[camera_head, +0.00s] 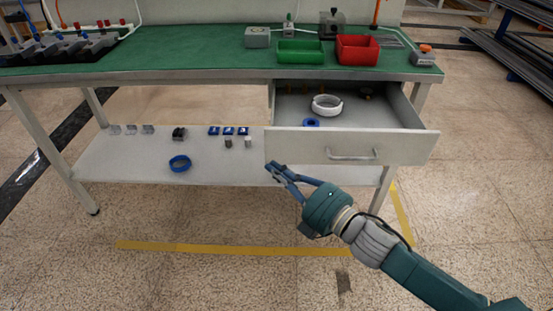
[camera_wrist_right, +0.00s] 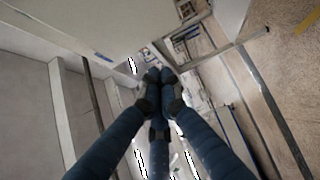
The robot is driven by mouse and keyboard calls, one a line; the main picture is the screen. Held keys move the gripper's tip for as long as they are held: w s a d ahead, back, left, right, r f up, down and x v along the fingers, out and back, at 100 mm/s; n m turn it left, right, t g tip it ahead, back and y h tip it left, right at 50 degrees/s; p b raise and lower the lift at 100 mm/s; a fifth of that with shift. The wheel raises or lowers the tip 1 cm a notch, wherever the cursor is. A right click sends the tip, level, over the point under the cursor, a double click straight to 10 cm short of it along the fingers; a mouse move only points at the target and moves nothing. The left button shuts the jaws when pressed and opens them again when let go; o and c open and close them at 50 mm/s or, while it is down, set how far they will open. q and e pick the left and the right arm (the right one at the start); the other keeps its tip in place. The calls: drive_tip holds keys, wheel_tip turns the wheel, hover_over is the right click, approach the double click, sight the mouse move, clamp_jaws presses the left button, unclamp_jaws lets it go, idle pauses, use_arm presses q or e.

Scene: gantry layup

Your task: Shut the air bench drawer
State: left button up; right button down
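The air bench drawer (camera_head: 300,145) is pulled out under the right part of the green-topped bench (camera_head: 190,50). Its pale front has a bar handle (camera_head: 352,155). Inside it lie a white ring (camera_head: 326,105) and a small blue ring (camera_head: 311,122). My right gripper (camera_head: 272,168) shows near the lower left corner of the drawer front, left of the handle. I cannot tell whether it touches the front. In the right wrist view its blue fingers (camera_wrist_right: 160,76) meet at the tips with nothing seen between them. My left gripper is out of view.
A green bin (camera_head: 300,52), a red bin (camera_head: 357,50) and small devices stand on the benchtop. The lower shelf (camera_head: 125,165) holds a blue ring (camera_head: 180,163) and several small blocks. Floor in front is clear, with yellow tape (camera_head: 230,249).

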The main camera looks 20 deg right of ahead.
sight(277, 158)
drive_tip(key=w, duration=0.1)
drive_tip(key=w+d, duration=0.1)
drive_tip(key=w, duration=0.1)
drive_tip(key=shift+w, duration=0.5)
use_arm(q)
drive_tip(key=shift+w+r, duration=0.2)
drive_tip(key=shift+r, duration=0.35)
use_arm(e)
drive_tip(key=shift+w, duration=0.15)
